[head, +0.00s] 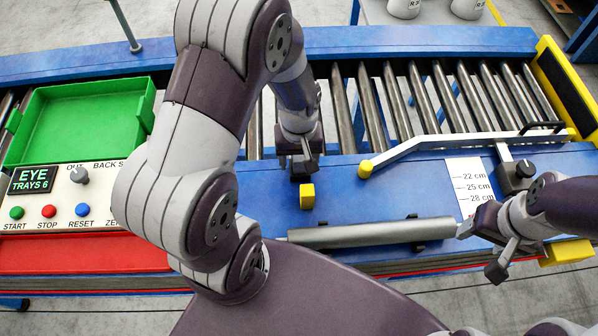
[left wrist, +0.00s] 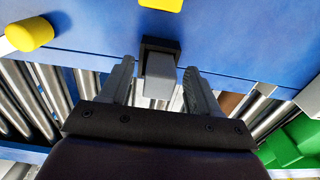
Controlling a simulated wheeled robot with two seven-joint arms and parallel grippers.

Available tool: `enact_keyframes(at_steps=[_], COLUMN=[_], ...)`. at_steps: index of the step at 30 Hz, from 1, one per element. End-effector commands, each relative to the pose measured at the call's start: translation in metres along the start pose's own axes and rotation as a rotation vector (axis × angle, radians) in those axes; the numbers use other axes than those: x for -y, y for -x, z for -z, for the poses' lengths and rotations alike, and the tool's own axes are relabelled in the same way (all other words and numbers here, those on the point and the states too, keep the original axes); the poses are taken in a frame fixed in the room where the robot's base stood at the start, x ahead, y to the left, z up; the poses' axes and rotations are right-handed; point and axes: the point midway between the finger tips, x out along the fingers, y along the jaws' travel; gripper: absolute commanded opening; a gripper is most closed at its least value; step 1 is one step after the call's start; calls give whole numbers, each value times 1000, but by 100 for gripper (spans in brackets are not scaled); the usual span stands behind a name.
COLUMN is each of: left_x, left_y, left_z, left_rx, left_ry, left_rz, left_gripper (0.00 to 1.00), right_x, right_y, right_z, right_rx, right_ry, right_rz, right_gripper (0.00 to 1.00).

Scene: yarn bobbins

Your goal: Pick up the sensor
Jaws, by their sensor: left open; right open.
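A small grey block on a black mount, which looks like the sensor (left wrist: 158,82), stands at the edge of the blue conveyor frame. In the left wrist view it lies between the two fingers of my left gripper (left wrist: 160,70), with a gap visible on each side. In the head view my left gripper (head: 299,158) points down over the black mount (head: 301,173) and mostly hides the grey block. My left gripper is open. My right gripper (head: 482,250) is open and empty, at the right end of a grey roller.
A yellow block (head: 307,196) is just in front of the mount. The loose grey roller (head: 370,233) lies across the front. A white guide rail (head: 440,147) with a yellow tip (head: 366,169) is to the right. A green tray (head: 85,118) and a button panel (head: 62,200) are at left.

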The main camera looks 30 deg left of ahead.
Motion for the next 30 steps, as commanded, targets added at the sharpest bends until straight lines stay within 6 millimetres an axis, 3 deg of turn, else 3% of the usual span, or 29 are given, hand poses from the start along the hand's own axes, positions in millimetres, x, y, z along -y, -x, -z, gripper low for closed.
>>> enact_keyframes(at_steps=[5, 6, 11, 20, 30], left_x=[0, 0, 0, 0, -3], left_y=[0, 0, 0, 2, 53], left_z=[0, 0, 0, 0, -2], left_rx=[-2, -2, -1, -1, -1], left_ry=[0, 0, 0, 0, -3], left_rz=[-1, -1, -1, -1, 0], left_gripper=[62, 55, 4, 4, 4], right_x=[0, 0, 0, 0, 0], right_y=[0, 0, 0, 2, 52], right_z=[0, 0, 0, 1, 7], right_rx=[-2, -2, -2, -1, -2], right_ry=[0, 0, 0, 0, 0], right_rz=[0, 0, 0, 0, 0], right_gripper=[66, 66, 66, 66, 66])
